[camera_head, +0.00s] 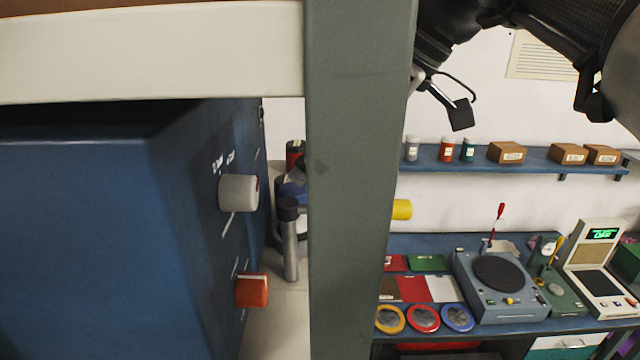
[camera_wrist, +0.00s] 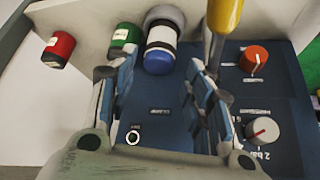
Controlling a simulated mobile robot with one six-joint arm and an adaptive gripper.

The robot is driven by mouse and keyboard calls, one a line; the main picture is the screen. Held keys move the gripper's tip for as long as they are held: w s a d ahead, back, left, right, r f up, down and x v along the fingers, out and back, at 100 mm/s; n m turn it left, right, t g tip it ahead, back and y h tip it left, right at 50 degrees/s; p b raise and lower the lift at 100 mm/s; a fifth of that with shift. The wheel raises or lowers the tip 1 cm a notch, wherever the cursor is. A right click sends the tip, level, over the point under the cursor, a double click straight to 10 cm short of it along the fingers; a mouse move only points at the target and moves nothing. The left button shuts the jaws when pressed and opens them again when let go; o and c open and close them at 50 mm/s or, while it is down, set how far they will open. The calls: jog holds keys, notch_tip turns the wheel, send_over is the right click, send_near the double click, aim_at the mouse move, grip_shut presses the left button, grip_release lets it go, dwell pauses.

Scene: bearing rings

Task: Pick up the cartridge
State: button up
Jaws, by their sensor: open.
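Several short capped cylinders that look like cartridges show in the wrist view. A red one (camera_wrist: 58,50) is at the left, a green one (camera_wrist: 124,37) is right of it, and a blue one with a white band (camera_wrist: 160,57) is at top centre. I cannot tell which is the task's cartridge. My gripper (camera_wrist: 160,75) is open, its fingers on either side of the blue one's lower end, with nothing visibly held. I cannot tell whether they touch it. In the head view, part of my arm hangs at the upper right.
A yellow handle (camera_wrist: 224,20) stands close to the right finger. A blue panel with an orange knob (camera_wrist: 254,59) and a grey knob (camera_wrist: 262,130) lies beside it. In the head view, a grey post (camera_head: 355,180) blocks the middle, and a wall shelf (camera_head: 550,160) holds jars and boxes.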

aim_at(300, 201)
jog(key=shift+x, duration=3.95)
jog(key=shift+c, duration=0.3)
jog(key=shift+d, duration=0.1)
jog(key=c, duration=0.8)
